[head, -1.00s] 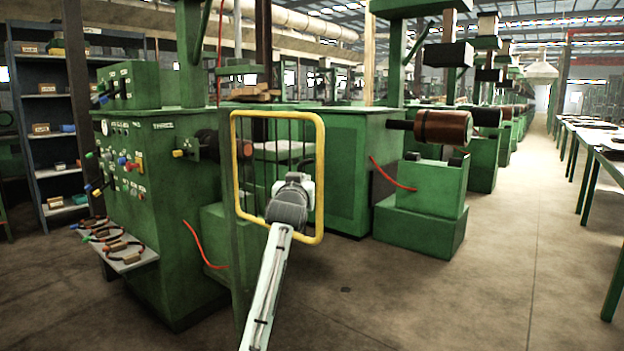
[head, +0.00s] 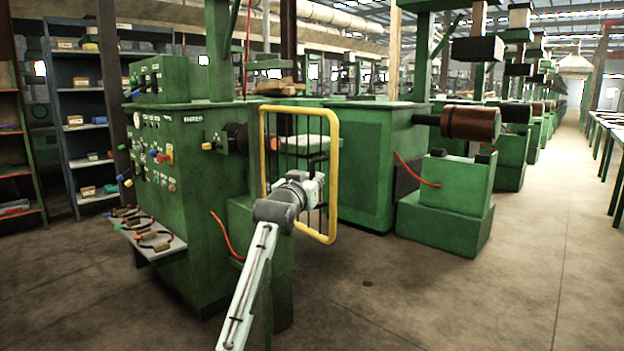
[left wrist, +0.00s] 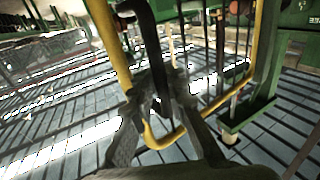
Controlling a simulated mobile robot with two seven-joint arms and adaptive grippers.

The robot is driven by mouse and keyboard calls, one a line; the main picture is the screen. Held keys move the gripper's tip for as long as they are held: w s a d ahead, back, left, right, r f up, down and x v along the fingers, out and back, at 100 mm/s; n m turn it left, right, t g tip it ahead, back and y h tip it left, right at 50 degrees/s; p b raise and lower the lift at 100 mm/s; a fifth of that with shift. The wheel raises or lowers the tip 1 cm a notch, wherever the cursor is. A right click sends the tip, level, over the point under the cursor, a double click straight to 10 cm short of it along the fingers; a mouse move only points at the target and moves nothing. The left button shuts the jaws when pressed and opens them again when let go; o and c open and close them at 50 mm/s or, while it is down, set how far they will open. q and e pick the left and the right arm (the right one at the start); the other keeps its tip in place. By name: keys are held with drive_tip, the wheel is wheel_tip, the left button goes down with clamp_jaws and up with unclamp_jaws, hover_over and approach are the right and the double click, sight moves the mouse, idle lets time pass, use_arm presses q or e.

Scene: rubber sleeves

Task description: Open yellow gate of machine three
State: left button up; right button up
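The yellow gate (head: 334,180), a yellow frame with dark vertical bars, stands upright at the front of green machine three (head: 190,200), whose panel carries a label reading like "THREE". The gate is angled out from the machine toward the aisle. The exact finger contact is partly hidden. My right gripper is not in view.
A small shelf with cables (head: 150,243) juts out at the machine's left. A green block (head: 445,225) with a brown roller (head: 470,123) stands to the right. The floor (head: 400,310) in front and the right aisle are clear. Storage racks (head: 85,130) stand at left.

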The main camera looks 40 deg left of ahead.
use_arm(q)
drive_tip(key=o, duration=0.4)
drive_tip(key=shift+d, duration=0.25)
drive_tip(key=shift+a, duration=0.15)
drive_tip(key=v, duration=1.2)
